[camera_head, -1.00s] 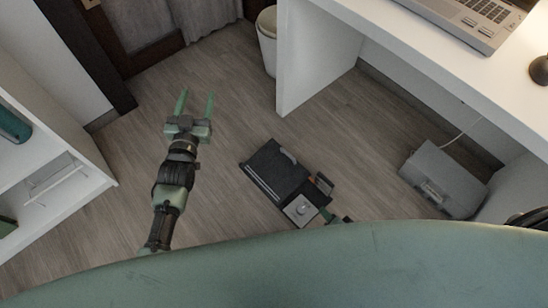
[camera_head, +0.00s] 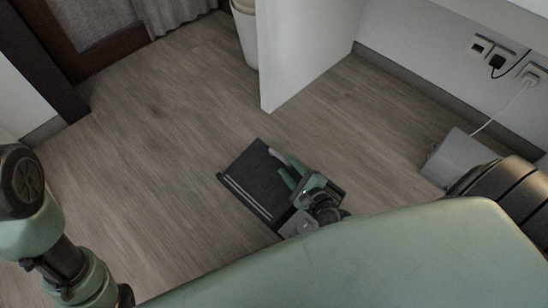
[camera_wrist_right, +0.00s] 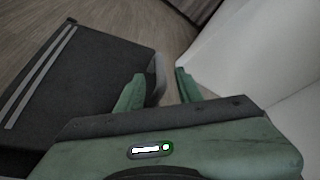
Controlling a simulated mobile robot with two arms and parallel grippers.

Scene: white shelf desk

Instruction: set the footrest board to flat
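The footrest board (camera_head: 258,183) is a dark panel with a pale strip along one edge, on the floor in the head view. In the right wrist view the board (camera_wrist_right: 85,85) fills the left side. A grey curved piece (camera_wrist_right: 157,80) stands at the board's edge. My right gripper (camera_head: 289,168) is at the board's right edge. In the wrist view its green fingers (camera_wrist_right: 160,88) are apart, with the grey piece showing between them, nearer the left finger. I cannot tell whether they touch it. The board's exact tilt is unclear. My left gripper is out of view.
A white desk side panel (camera_head: 305,50) stands behind the board, with a white bin (camera_head: 245,32) beside it. A grey box (camera_head: 457,160) sits on the right, below wall sockets (camera_head: 495,55) with cables. The wood floor left of the board is clear.

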